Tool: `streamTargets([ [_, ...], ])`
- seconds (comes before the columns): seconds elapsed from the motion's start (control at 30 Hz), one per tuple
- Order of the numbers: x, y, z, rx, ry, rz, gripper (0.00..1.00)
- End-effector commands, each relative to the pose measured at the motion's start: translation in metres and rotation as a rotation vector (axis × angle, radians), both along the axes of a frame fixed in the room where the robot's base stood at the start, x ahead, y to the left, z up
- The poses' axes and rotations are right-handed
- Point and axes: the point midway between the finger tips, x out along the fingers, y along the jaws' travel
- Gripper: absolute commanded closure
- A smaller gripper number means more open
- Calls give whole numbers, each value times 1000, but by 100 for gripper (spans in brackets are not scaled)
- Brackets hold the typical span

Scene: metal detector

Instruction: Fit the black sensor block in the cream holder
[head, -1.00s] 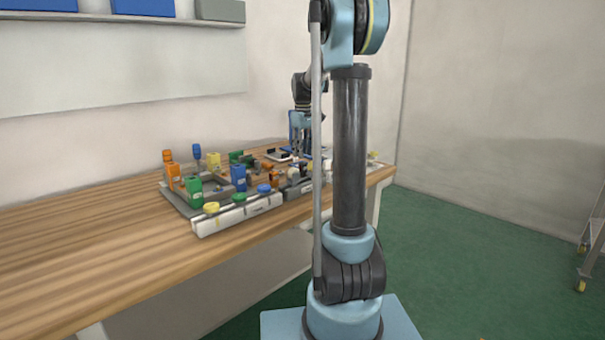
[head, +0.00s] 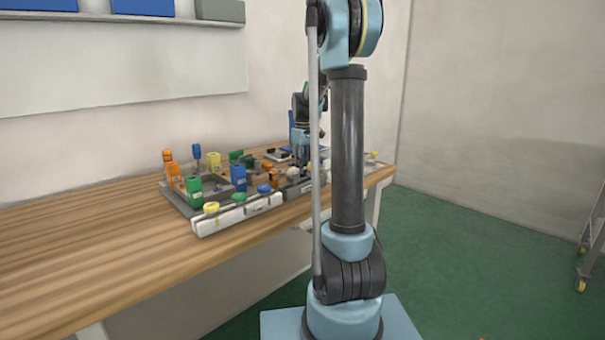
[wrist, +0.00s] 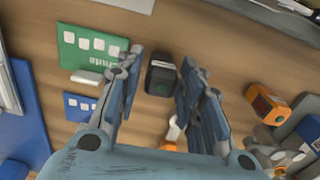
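In the wrist view a black block (wrist: 160,76) with a dark green spot on its end lies on the wooden table. My gripper (wrist: 162,65) is open, with one finger on each side of the block and a visible gap to it. In the head view my gripper (head: 304,165) is low over the far end of the bench, partly hidden behind my arm. A small cream piece (wrist: 86,77) lies beside a green card, and another pale item (wrist: 132,4) is cut off at the top. I cannot tell which is the cream holder.
In the wrist view a green card (wrist: 88,48) and blue pieces lie left. An orange and grey part (wrist: 267,103) and other parts crowd the right. An orange-and-pale item (wrist: 172,132) shows between the fingers. In the head view the bench's near left (head: 90,245) is clear.

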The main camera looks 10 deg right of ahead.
Motion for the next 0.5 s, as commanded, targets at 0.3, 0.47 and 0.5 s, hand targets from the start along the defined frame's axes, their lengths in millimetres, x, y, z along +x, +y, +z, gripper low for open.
streamTargets([
  [0.3,0,0,0,0,0,0,96],
  [0.47,0,0,5,0,0,0,96],
  [0.5,0,0,7,0,0,0,96],
])
